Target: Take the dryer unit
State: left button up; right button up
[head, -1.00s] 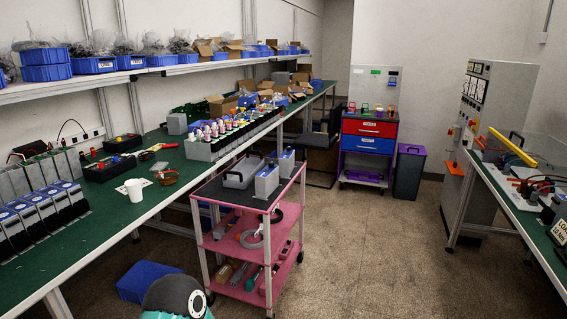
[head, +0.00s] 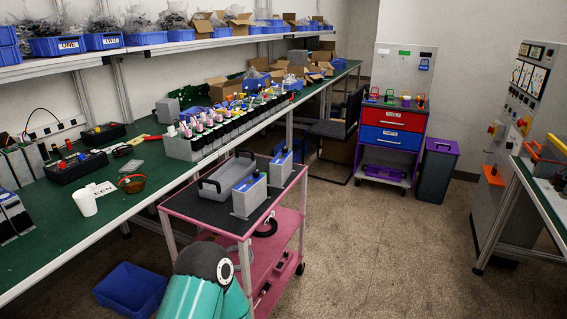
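No object in view carries a label I can read as dryer unit, so I cannot tell which one it is. Two upright grey units with blue tops stand on the pink cart's dark upper shelf: a nearer unit (head: 248,196) and a farther unit (head: 281,168). A grey open tray with dark handles (head: 228,181) lies beside them on the left. Neither of my grippers is in view. Only a teal and black part of my own arm shows at the bottom, in front of the cart's near end.
The pink cart (head: 291,221) stands beside the long green workbench (head: 48,222). A blue bin (head: 131,288) is on the floor at its left. A drawer cabinet (head: 391,134) and dark bin (head: 437,172) stand at the back. Floor right of the cart is clear.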

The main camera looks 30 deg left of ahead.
aim_at(249, 194)
jog(key=z, duration=0.05)
jog(key=i, duration=1.6)
jog(key=u, duration=1.65)
jog(key=k, duration=0.9)
jog(key=u, duration=0.15)
jog(key=i, duration=0.9)
jog(key=z, duration=0.1)
